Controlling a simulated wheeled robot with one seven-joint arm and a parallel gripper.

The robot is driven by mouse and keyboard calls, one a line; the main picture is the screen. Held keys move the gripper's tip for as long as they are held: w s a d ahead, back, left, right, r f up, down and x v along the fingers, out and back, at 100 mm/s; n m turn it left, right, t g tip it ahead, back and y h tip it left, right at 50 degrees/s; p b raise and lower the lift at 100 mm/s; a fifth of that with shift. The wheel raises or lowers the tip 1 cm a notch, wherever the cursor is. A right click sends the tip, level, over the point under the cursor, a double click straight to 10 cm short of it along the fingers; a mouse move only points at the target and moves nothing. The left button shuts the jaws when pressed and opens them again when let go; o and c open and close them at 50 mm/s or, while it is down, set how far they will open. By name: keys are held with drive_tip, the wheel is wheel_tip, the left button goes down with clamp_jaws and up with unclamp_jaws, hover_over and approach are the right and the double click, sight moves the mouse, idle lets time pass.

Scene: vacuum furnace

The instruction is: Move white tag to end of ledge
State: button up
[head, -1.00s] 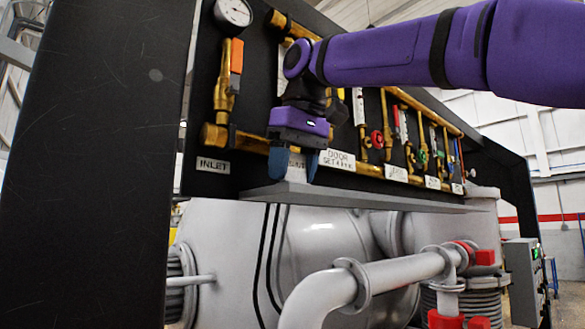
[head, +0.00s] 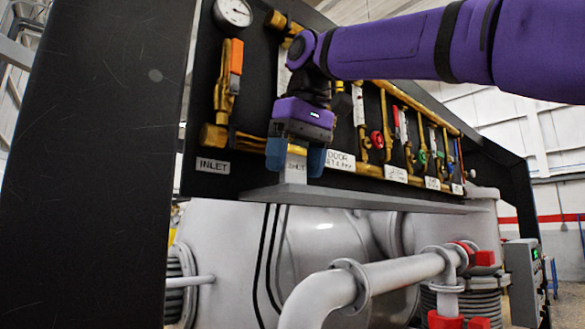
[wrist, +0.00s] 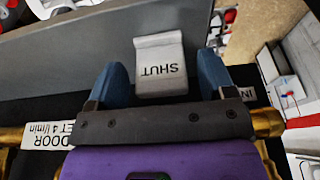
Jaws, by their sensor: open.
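The white tag (head: 296,168), marked SHUT, stands on the grey ledge (head: 370,201) near the ledge's left end, in front of the black panel. In the wrist view the tag (wrist: 160,68) shows as a bent white plate with a lip, its lettering upside down. My gripper (head: 296,160) is open, its two blue fingers on either side of the tag. In the wrist view my gripper (wrist: 163,75) has a small gap between each finger and the tag. The ledge (wrist: 70,62) also shows there.
The black panel behind carries brass pipes (head: 220,137), a gauge (head: 233,12), valves and several labels, including INLET (head: 213,165) and DOOR (head: 341,160). The ledge runs clear to the right of the tag. A grey pipe (head: 390,272) passes below.

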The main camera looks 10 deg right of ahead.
drive_tip(key=s+d, duration=0.6)
drive_tip(key=s, duration=0.3)
drive_tip(key=shift+s+d, duration=0.2)
drive_tip(key=shift+s, duration=0.05)
drive_tip(key=s+d+f+m+t, duration=0.1)
drive_tip(key=s+d+f+m, duration=0.1)
drive_tip(key=d+f, duration=0.4)
drive_tip(key=s+d+f+m+t+h, duration=0.1)
drive_tip(key=d+f, duration=0.5)
drive_tip(key=f, duration=1)
drive_tip(key=s+d+f+m+t, duration=0.1)
drive_tip(key=s+d+f+m, duration=0.2)
drive_tip(key=f, duration=0.8)
drive_tip(key=s+d, duration=0.2)
drive_tip(key=d, duration=0.1)
drive_tip(key=shift+s+f+m+h, duration=0.15)
drive_tip(key=shift+f+m+h, duration=0.15)
drive_tip(key=shift+m, duration=0.1)
